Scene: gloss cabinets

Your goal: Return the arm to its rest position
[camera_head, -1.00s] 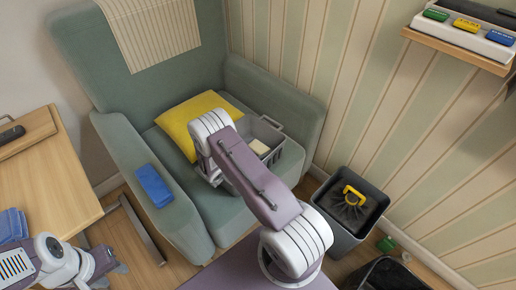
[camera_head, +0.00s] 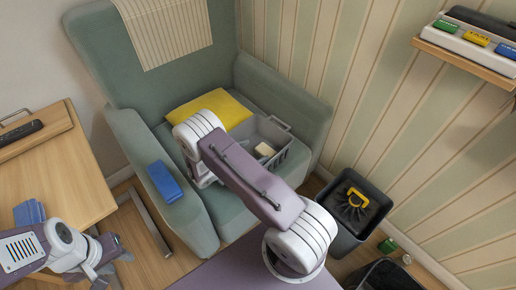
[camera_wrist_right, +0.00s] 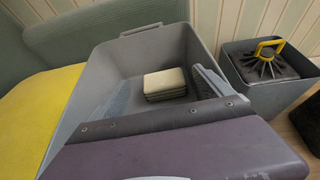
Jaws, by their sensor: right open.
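My right arm reaches over the armchair in the head view, and its gripper is hidden there behind my own arm links. In the right wrist view my right gripper (camera_wrist_right: 160,92) has two grey fingers wide apart with nothing between them. It is over the grey basket (camera_wrist_right: 88,82), which stands on the chair seat. A stack of cream squares (camera_wrist_right: 165,83) lies in the basket, beyond the fingers. My left gripper (camera_head: 112,262) is low at the left, beside the wooden table. Its fingers look apart and empty.
The green armchair (camera_head: 170,222) holds a yellow cushion (camera_head: 225,108) and, on its arm, a blue folded item (camera_head: 164,181). A dark bin (camera_head: 345,238) with a yellow-handled item (camera_head: 357,198) stands at right. The wooden table (camera_head: 60,170) is at left; a wall shelf (camera_head: 470,60) is upper right.

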